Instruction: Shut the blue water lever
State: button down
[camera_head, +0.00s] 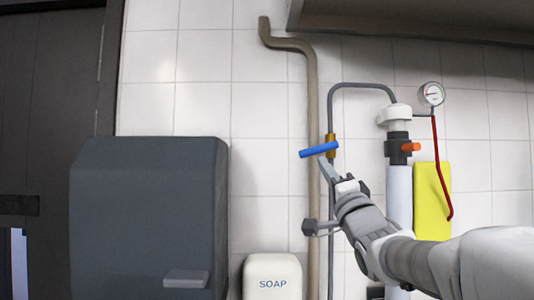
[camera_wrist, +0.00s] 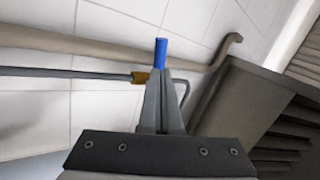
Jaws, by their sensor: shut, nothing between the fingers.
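The blue water lever (camera_head: 318,150) sits on a brass valve (camera_head: 331,141) on a thin grey pipe along the tiled wall. The lever points left from the valve and lies close to level, its right end slightly higher. My gripper (camera_head: 326,168) is shut and empty, its tips just below the lever in the head view. In the wrist view the blue lever (camera_wrist: 161,52) stands just beyond the tips of my gripper (camera_wrist: 160,76), with the brass valve (camera_wrist: 140,78) just left of the fingers. I cannot tell whether the tips touch the lever.
A thick brown pipe (camera_head: 312,100) runs down the wall beside the valve. A dark dispenser (camera_head: 150,215) and a soap dispenser (camera_head: 272,275) are at left. A white filter column with an orange handle (camera_head: 411,147), a gauge (camera_head: 431,94) and a yellow board (camera_head: 433,190) are at right.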

aim_at(316, 153)
jog(key=shift+p+x, duration=0.45)
jog(key=shift+x, duration=1.3)
jog(key=shift+a, duration=0.1)
jog(key=shift+m+b, duration=0.4)
jog(key=shift+b, duration=0.2)
jog(key=shift+a+r+m+t+h+b, duration=0.1)
jog(key=shift+a+m+t+h+b, duration=0.1)
jog(key=shift+m+h+b, duration=0.35)
jog(key=shift+a+r+m+t+h+b, duration=0.1)
jog(key=shift+m+t+h+b, duration=0.1)
jog(key=shift+m+h+b, duration=0.35)
jog(key=shift+a+r+m+h+b, duration=0.15)
jog(key=shift+r+m+h+b, duration=0.25)
jog(key=shift+r+m+b, duration=0.25)
jog(key=shift+f, duration=0.1)
